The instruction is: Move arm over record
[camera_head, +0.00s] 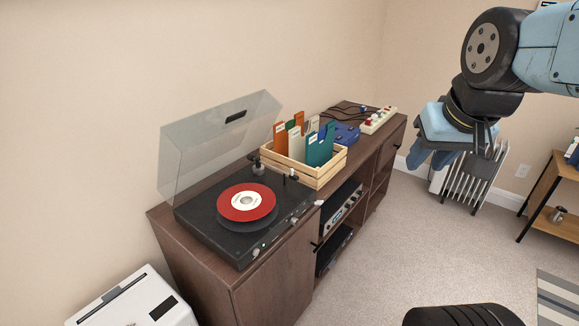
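A black turntable (213,222) sits on the near end of a brown wooden cabinet, with its clear lid (205,140) raised. A record (238,210) with a red label and pale centre lies on its platter. The turntable's tonearm (287,183) appears to lie along the right side, off the record; it is thin and small, so its exact position is hard to tell. My gripper (432,159) hangs from the blue arm at the upper right, over the floor, well away from the turntable. It points downward, touches nothing visible, and its finger gap is unclear.
A wooden crate of record sleeves (325,170) stands close behind the turntable. A blue case (342,134) and a power strip (379,120) lie farther back. A white appliance (140,300) is at lower left.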

